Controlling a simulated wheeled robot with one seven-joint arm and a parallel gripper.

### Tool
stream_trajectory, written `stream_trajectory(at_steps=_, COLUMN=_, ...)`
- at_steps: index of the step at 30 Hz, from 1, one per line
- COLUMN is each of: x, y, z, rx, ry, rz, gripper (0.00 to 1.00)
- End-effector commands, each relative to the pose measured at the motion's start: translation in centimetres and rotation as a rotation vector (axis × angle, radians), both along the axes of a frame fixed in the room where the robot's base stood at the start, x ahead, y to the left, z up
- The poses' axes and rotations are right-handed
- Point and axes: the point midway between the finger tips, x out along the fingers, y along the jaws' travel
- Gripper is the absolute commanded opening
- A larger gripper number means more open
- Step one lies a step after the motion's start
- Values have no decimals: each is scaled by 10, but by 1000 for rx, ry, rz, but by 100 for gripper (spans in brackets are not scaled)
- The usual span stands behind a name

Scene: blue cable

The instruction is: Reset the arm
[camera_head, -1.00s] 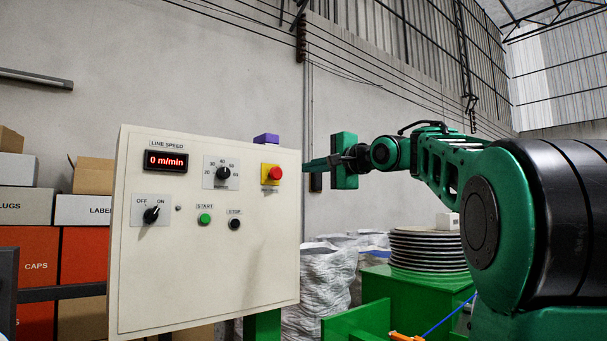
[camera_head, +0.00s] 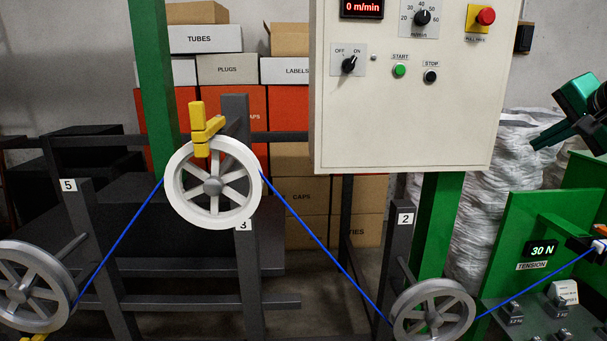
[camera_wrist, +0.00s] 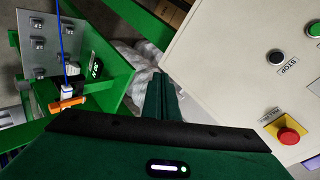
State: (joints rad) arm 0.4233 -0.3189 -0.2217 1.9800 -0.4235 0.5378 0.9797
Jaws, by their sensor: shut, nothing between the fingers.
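My gripper (camera_head: 541,141) is at the right edge of the head view, dark green and black, pointing left and down beside the control panel (camera_head: 400,130). In the wrist view its fingers (camera_wrist: 160,95) are together with nothing between them. It is in free space, apart from the panel. Most of my arm is outside the head view. The blue cable (camera_head: 318,240) runs over a white spoked wheel (camera_head: 190,182) and down to lower grey wheels at left and right, then on to the green tension unit (camera_head: 520,222).
The panel carries a red stop button (camera_head: 486,16), a green start button (camera_head: 399,71) and a display reading 0 m/min. The tension display (camera_head: 541,250) reads 30 N. White sacks (camera_head: 478,215) stand behind. Boxes (camera_head: 285,110) are stacked at the back. Grey posts hold the wheels.

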Motion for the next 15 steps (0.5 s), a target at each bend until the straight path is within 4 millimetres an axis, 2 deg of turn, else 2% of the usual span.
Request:
stream_trajectory(at_steps=1, x=-15, y=6, z=-29, rx=-27, ry=74, rz=24, gripper=0)
stream_trajectory(at_steps=6, x=-76, y=23, z=-122, rx=-118, ry=339, rz=138, gripper=0)
stream_trajectory(at_steps=8, x=-100, y=31, z=-151, rx=-143, ry=428, rz=189, gripper=0)
stream_trajectory(at_steps=12, x=-164, y=51, z=-213, rx=-179, ry=634, rz=329, gripper=0)
stream_trajectory(at_steps=15, x=-210, y=65, z=-248, rx=-192, ry=760, rz=436, gripper=0)
